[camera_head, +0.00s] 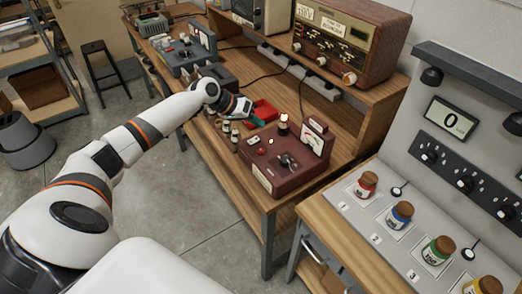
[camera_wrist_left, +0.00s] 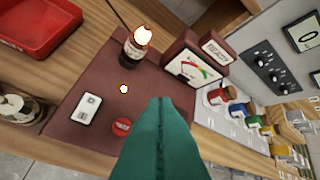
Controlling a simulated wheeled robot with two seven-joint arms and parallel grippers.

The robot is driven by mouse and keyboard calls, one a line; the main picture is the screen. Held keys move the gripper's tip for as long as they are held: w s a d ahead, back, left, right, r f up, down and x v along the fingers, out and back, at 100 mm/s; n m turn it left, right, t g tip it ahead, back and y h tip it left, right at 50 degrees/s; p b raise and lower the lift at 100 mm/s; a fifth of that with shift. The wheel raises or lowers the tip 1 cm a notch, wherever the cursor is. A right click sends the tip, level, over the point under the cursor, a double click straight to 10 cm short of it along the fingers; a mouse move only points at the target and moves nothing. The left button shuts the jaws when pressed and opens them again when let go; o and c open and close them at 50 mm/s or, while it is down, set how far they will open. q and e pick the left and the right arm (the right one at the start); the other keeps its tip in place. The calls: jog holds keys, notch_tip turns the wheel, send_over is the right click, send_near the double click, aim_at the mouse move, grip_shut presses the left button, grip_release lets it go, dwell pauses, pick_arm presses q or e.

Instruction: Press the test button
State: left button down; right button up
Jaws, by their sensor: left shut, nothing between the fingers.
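The tester is a dark red box (camera_head: 297,176) on the wooden bench, with a gauge and a small sign on its back part. It fills the middle of the left wrist view (camera_wrist_left: 95,75), where the sign seems to read READY. A round red button (camera_wrist_left: 122,127) with white lettering sits on its top near the front edge. A glowing tube (camera_wrist_left: 138,50) stands at the back of the top. My left gripper (camera_head: 247,113) is shut and empty, left of the box in the head view. In the wrist view its teal fingers (camera_wrist_left: 160,103) appear right of the button; contact cannot be told.
A red tray (camera_wrist_left: 35,22) and small bottles (camera_head: 228,128) stand beside the box. A wooden radio (camera_head: 350,40) sits on the shelf behind. A grey station with coloured jars (camera_head: 401,213) stands at right. Open floor (camera_head: 180,210) lies in front of the bench.

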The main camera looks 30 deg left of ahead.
pick_arm(q)
jog(key=shift+f, duration=0.15)
jog(key=b, duration=0.7)
send_near(264, 149)
jog(key=w+d+f, duration=0.2)
jog(key=w+d, duration=0.1)
jog(key=shift+w, duration=0.3)
jog(key=shift+f, duration=0.45)
dwell(0.8)
jog(key=shift+f, duration=0.4)
jog(key=shift+f+b, duration=0.45)
jog(key=shift+b, duration=0.05)
dwell(0.6)
jog(key=shift+r, duration=0.1)
jog(key=shift+r+p, duration=0.75)
jog(key=shift+p, duration=0.05)
